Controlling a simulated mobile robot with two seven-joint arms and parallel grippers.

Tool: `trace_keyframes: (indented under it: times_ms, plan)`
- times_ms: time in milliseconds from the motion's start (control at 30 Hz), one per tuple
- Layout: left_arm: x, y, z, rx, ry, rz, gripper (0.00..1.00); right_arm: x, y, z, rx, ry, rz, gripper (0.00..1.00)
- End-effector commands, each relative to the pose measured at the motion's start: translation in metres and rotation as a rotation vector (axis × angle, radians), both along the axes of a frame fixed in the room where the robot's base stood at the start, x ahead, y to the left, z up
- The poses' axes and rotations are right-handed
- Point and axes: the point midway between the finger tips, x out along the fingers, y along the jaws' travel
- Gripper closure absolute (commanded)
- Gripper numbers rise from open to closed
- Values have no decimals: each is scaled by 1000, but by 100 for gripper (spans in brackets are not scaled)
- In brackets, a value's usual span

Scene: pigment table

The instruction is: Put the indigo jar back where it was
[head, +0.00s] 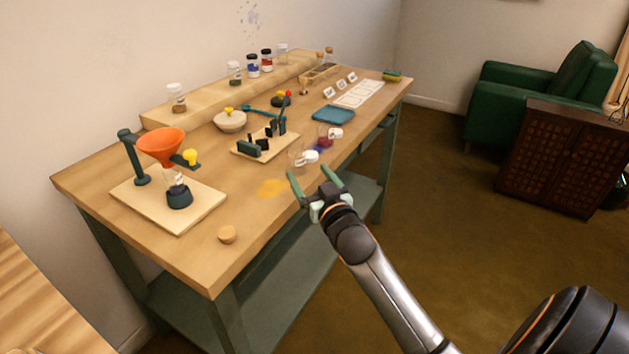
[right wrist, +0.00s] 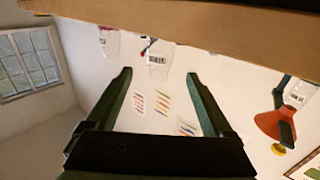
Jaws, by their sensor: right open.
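My right gripper (head: 310,176) is open and empty at the table's front edge, near a clear cup with a white tag (head: 310,157), and well short of the ledge. In the right wrist view nothing is between the right fingers (right wrist: 158,76). My left gripper is not in view.
A board with an orange funnel (head: 161,147) stands at the left of the table (head: 250,255). A mortar-like bowl (head: 230,121), a black-fitted board (head: 248,150), a red cup (head: 325,139) and a blue tray (head: 333,115) occupy the middle.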

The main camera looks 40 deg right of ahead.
Motion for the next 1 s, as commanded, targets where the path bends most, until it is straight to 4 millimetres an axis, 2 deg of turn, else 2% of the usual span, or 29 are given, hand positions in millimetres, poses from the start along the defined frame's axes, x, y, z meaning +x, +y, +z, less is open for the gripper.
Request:
trace_keyframes:
  times_ms: [100, 300, 1000]
  plan:
    - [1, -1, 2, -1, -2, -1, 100, -15, 4, -1, 1, 2, 0, 14]
    - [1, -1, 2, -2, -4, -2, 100, -26, 7, 0, 1, 0, 0, 14]
    - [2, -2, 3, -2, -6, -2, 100, -26, 7, 0, 0, 0, 0, 14]
